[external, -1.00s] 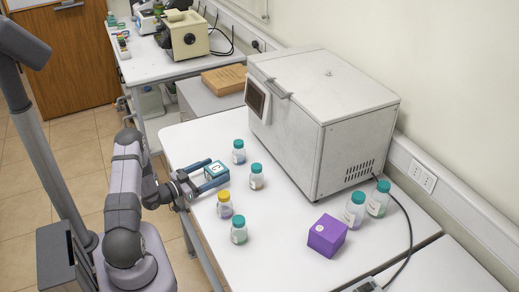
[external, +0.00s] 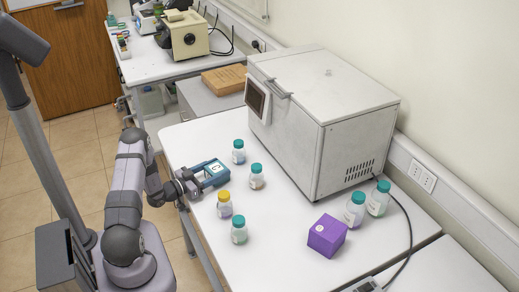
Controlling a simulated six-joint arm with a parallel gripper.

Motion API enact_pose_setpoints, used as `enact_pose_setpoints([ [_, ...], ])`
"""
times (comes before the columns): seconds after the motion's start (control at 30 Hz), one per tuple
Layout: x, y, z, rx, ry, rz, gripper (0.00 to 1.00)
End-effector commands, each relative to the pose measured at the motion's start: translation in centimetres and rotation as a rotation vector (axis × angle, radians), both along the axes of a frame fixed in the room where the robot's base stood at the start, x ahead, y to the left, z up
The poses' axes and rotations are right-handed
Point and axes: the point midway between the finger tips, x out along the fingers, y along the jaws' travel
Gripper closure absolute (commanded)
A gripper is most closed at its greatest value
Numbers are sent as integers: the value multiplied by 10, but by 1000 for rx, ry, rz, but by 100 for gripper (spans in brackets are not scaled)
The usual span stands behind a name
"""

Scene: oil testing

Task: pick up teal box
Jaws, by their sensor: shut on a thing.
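The teal box (external: 214,169) has a pale label with a dark letter on its top face. It is at the left part of the white table, in the external view. My gripper (external: 211,177) reaches in from the left with its fingers around the box and is shut on it. Parts of the box's sides are hidden by the fingers. I cannot tell whether the box touches the table or is slightly above it.
Small bottles stand close by: teal-capped ones (external: 238,152), (external: 257,177) and (external: 239,230), and a yellow-capped one (external: 224,205). A purple box (external: 327,236), larger bottles (external: 355,210) and a big white machine (external: 320,120) stand right. Table (external: 285,225) is clear mid-front.

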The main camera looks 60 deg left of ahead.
Motion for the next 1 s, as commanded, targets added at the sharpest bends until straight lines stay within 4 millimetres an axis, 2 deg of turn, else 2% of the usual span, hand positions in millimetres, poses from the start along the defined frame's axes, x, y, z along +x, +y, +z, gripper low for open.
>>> enact_pose_setpoints([
  [0.37,0,1,18,3,-1,0,67],
  [1.0,0,0,89,5,-2,0,67],
])
